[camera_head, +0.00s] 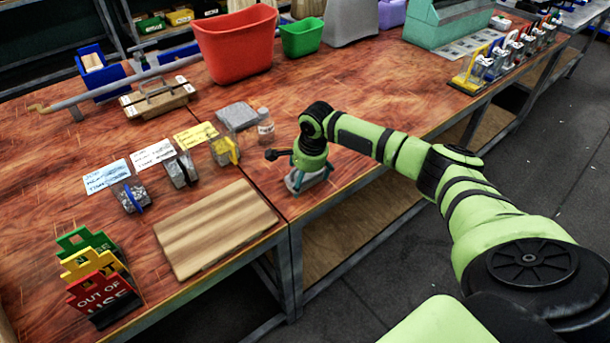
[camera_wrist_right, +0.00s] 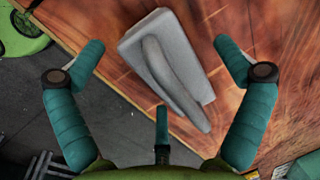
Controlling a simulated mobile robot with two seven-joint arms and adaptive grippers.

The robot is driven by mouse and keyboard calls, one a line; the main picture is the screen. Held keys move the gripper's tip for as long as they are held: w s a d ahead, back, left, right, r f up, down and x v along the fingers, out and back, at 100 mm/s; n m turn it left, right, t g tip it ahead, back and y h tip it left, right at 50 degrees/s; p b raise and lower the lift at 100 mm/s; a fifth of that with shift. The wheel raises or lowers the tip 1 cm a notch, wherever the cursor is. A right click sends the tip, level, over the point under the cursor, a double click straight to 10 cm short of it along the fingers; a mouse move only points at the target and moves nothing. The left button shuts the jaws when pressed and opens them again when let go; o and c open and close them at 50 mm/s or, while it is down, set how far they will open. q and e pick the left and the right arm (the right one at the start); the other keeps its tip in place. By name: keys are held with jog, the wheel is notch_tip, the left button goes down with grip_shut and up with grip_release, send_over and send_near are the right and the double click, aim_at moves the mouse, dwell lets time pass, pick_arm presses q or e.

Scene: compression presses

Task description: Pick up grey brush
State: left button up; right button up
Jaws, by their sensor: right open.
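The grey brush (camera_wrist_right: 205,75) lies on the wooden table near its front edge in the right wrist view. It has a flat rectangular block and a raised curved handle. In the head view, my right gripper (camera_head: 307,181) hangs low over the table by the front edge, and only a bit of the brush (camera_head: 291,184) shows beneath it. In the wrist view, my right gripper (camera_wrist_right: 160,62) is open, with its teal fingers apart on either side of the brush. Nothing is held. My left gripper is not in view.
A wooden board (camera_head: 215,228) lies left of the gripper. A clear bottle (camera_head: 265,127) and a grey flat block (camera_head: 236,116) stand behind it. A red bin (camera_head: 236,45) and green bin (camera_head: 301,37) are farther back.

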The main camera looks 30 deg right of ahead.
aim_at(305, 177)
jog(key=c, duration=1.3)
jog(key=shift+s, duration=0.1)
jog(key=shift+r, duration=0.5)
notch_tip(305, 177, up, 3)
jog(key=shift+f+b, duration=0.1)
jog(key=shift+b, duration=0.3)
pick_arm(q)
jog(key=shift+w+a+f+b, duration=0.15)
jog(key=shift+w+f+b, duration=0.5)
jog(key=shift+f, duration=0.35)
pick_arm(e)
jog(key=s+d+r, duration=0.1)
jog(key=s+r, duration=0.6)
jog(key=s, duration=0.4)
jog(key=shift+s+d+r, duration=0.2)
jog(key=shift+d, duration=0.2)
